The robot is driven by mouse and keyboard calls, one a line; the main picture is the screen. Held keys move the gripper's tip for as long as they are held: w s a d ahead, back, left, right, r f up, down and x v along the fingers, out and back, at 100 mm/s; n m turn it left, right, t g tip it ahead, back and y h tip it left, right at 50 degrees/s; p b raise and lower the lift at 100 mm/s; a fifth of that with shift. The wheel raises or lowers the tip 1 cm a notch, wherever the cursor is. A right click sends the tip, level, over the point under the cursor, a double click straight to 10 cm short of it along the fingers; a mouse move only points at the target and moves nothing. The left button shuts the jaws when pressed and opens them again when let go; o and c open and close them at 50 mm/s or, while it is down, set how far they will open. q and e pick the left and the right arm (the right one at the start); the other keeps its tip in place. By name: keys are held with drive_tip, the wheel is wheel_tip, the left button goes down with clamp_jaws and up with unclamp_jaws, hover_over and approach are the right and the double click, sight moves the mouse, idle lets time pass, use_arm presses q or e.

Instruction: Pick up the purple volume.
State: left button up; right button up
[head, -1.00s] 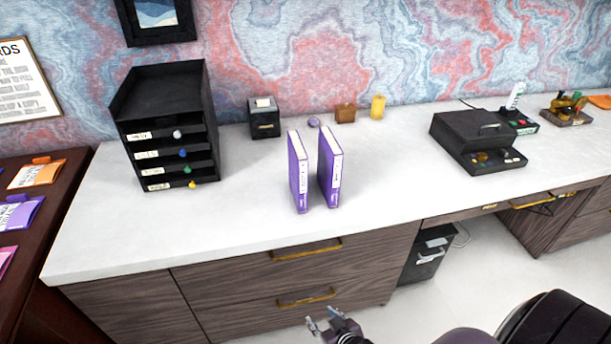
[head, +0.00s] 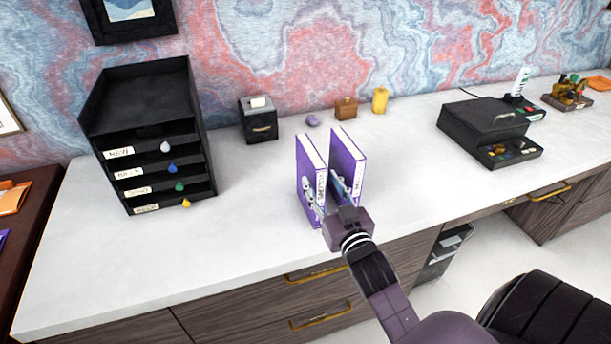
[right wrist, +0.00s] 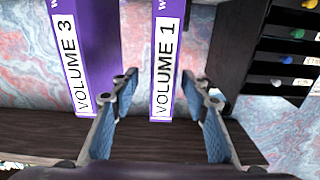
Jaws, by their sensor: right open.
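Two upright purple volumes stand side by side near the desk's front edge, a left one (head: 305,163) and a right one (head: 350,153). In the right wrist view, which is turned around, their spines read VOLUME 1 (right wrist: 167,55) and VOLUME 3 (right wrist: 68,62); VOLUME 1 is the left one in the head view. My right gripper (head: 326,193) is open at the spines, and its fingers (right wrist: 159,84) flank the VOLUME 1 spine, one toward the gap between the volumes. Whether the fingers touch is unclear. My left gripper is not in view.
A black drawer organizer (head: 150,137) stands left on the white desk (head: 240,210). A small black box (head: 261,125), a purple object (head: 312,121), a wooden block (head: 346,108) and a yellow item (head: 380,100) stand behind. A black case (head: 484,121) is at right.

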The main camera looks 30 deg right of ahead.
drive_tip(key=x, duration=0.3)
drive_tip(key=shift+w+r+p, duration=0.15)
drive_tip(key=shift+w+p, duration=0.1)
drive_tip(key=shift+p, duration=0.15)
drive_tip(key=shift+x, duration=1.25)
drive_tip(key=shift+w+f, duration=0.25)
drive_tip(key=shift+w, duration=0.45)
drive_tip(key=c, duration=1.1)
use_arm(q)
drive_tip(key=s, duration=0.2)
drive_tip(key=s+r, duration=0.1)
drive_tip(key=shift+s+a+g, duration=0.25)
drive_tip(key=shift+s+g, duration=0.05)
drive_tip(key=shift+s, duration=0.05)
use_arm(e)
clamp_jaws()
use_arm(q)
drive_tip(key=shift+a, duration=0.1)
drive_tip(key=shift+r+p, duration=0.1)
drive_tip(key=shift+p, duration=0.2)
use_arm(e)
drive_tip(key=shift+r, duration=0.2)
